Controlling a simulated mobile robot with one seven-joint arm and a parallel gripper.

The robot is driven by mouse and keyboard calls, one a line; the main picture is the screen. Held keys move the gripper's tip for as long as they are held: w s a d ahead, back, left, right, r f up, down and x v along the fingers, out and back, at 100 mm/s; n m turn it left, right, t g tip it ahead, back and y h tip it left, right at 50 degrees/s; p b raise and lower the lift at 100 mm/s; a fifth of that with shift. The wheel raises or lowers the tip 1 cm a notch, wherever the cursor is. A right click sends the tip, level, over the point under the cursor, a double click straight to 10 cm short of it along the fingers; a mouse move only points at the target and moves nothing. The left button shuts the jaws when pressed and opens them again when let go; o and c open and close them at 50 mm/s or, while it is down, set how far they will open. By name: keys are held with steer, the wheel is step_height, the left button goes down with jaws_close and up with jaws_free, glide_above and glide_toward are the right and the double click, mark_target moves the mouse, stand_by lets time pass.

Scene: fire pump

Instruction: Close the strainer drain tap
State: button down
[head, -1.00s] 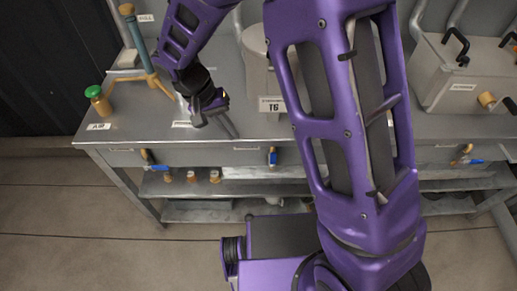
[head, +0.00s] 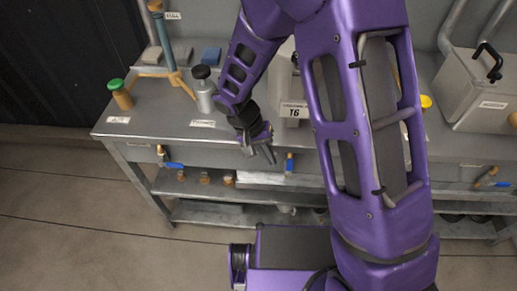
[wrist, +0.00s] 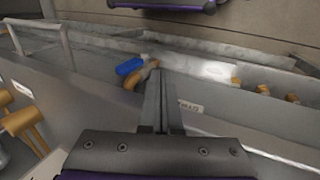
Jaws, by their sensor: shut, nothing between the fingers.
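My gripper (head: 260,155) is shut and empty, at the bench's front edge with its fingers pointing down. In the head view it is just left of the middle tap (head: 289,163), whose blue handle hangs roughly downward from the bench front. The wrist view shows a tap with a blue handle (wrist: 130,67) and brass body (wrist: 142,77), just left of my fingertips (wrist: 161,75); it looks like the same middle tap. Contact cannot be told. Other blue-handled taps show at left (head: 172,164) and right (head: 487,178). No readable label names the strainer drain tap.
The metal bench (head: 160,105) bears a green-capped bottle (head: 121,95), a black-capped grey bottle (head: 203,90) and a box labelled T6 (head: 294,110). Small brass-coloured pieces (head: 204,178) stand on the lower shelf. My arm hides part of the bench at centre right.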

steer(key=shift+d+r, duration=0.1)
steer(key=shift+d, duration=1.15)
steer(key=shift+s, duration=0.1)
steer(key=shift+d+r+y, duration=0.15)
steer(key=shift+d+y, duration=0.1)
steer(key=shift+y, duration=0.15)
